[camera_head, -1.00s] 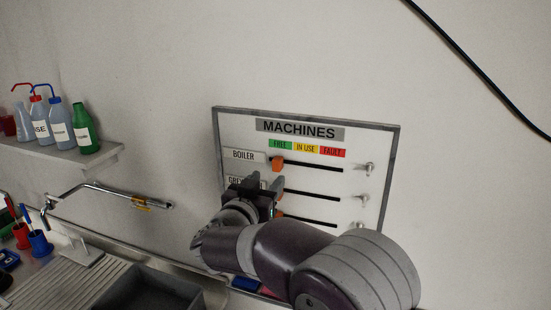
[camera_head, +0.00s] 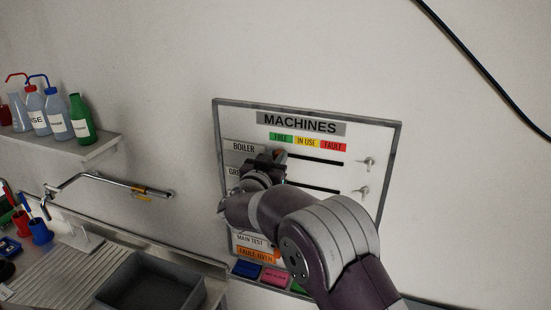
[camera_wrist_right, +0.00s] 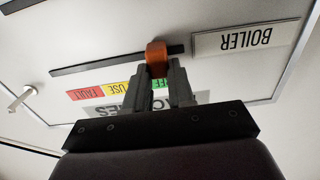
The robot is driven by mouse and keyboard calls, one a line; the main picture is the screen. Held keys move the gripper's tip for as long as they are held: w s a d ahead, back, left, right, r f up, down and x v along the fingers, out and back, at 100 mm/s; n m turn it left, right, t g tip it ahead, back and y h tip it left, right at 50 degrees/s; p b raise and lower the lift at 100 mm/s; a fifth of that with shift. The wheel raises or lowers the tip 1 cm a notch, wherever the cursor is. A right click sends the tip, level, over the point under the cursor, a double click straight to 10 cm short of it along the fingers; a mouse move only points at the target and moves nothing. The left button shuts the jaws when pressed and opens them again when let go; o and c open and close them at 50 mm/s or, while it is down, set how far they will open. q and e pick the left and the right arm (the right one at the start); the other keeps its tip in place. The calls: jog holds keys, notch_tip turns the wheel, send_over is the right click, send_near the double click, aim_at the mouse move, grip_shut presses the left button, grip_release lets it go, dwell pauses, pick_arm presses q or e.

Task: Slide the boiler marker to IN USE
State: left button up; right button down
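The machines board (camera_head: 388,150) hangs on the wall. Its BOILER row (camera_head: 244,147) has a dark horizontal slot with an orange boiler marker (camera_head: 281,153) at the label end, near the column under FREE. In the right wrist view, which is upside down, the marker (camera_wrist_right: 156,58) sits between the fingertips of my right gripper (camera_wrist_right: 160,72). The fingers stand close on both sides of it; I cannot tell whether they press on it. In the head view my right gripper (camera_head: 278,158) partly covers the marker and the rows below. My left gripper is out of view.
Metal pegs (camera_head: 369,162) stick out at the board's right side. Coloured tags (camera_head: 274,276) lie along its bottom ledge. At left are a shelf with bottles (camera_head: 80,120), a tap (camera_head: 110,184) and a sink (camera_head: 150,285). The wall above the board is clear.

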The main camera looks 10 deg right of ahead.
jog(key=shift+s+d+f+b, duration=0.1)
jog(key=shift+s+d+b, duration=0.3)
jog(key=shift+d, duration=0.2)
jog(key=shift+s+d+f+b, duration=0.1)
jog(key=shift+s+d+b, duration=0.3)
jog(key=shift+d, duration=0.2)
jog(key=d, duration=0.1)
jog(key=s+d, duration=0.2)
jog(key=shift+s+r, duration=0.1)
jog(key=shift+r, duration=0.15)
jog(key=shift+a, duration=0.15)
jog(key=c, duration=1)
grip_release()
jog(key=shift+o, duration=0.2)
jog(key=shift+b, duration=0.35)
jog(key=b+v, duration=0.4)
jog(key=v, duration=0.8)
jog(key=shift+s+a, duration=0.15)
jog(key=shift+s, duration=0.1)
